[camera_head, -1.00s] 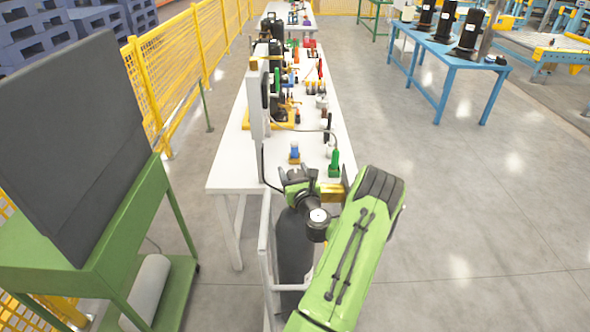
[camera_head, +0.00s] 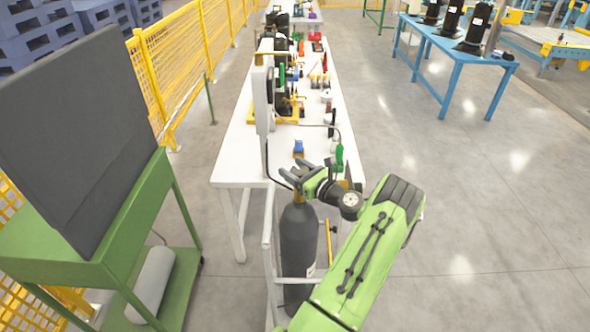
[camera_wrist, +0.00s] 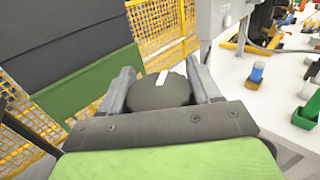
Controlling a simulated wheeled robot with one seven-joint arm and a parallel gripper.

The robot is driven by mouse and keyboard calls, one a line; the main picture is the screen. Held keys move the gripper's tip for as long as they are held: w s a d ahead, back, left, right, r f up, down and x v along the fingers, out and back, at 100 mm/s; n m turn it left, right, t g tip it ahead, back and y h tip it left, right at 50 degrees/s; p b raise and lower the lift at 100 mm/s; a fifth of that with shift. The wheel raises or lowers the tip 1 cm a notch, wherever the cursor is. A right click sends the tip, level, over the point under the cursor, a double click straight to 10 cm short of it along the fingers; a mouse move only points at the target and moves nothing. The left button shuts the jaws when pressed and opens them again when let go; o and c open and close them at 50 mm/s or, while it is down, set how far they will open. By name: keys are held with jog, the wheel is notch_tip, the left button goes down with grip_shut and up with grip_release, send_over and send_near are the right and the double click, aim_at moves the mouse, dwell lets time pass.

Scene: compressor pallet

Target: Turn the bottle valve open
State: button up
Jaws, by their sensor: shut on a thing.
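The black gas bottle (camera_head: 298,243) stands upright in a white tubular frame in the head view, with a brass valve neck (camera_head: 299,198) on top. My gripper (camera_head: 304,172) is over the bottle's top. In the wrist view, my gripper's two grey fingers (camera_wrist: 160,84) are on either side of a dark round valve knob (camera_wrist: 162,95) and shut on it. A short pale strip marks the knob's top. The knob is hidden by my gripper in the head view, and the bottle's body does not show in the wrist view.
A long white workbench (camera_head: 237,157) with tools and small parts stands just beyond the bottle. A green stand (camera_head: 105,268) with a dark panel is at the left, before a yellow mesh fence (camera_head: 170,58). A blue table (camera_head: 440,62) stands back right. The floor at right is clear.

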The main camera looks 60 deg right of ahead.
jog(key=o, duration=1)
jog(key=shift+c, duration=0.2)
jog(key=v, duration=0.7)
jog(key=shift+s, duration=0.2)
jog(key=shift+a, duration=0.1)
jog(key=shift+a, duration=0.1)
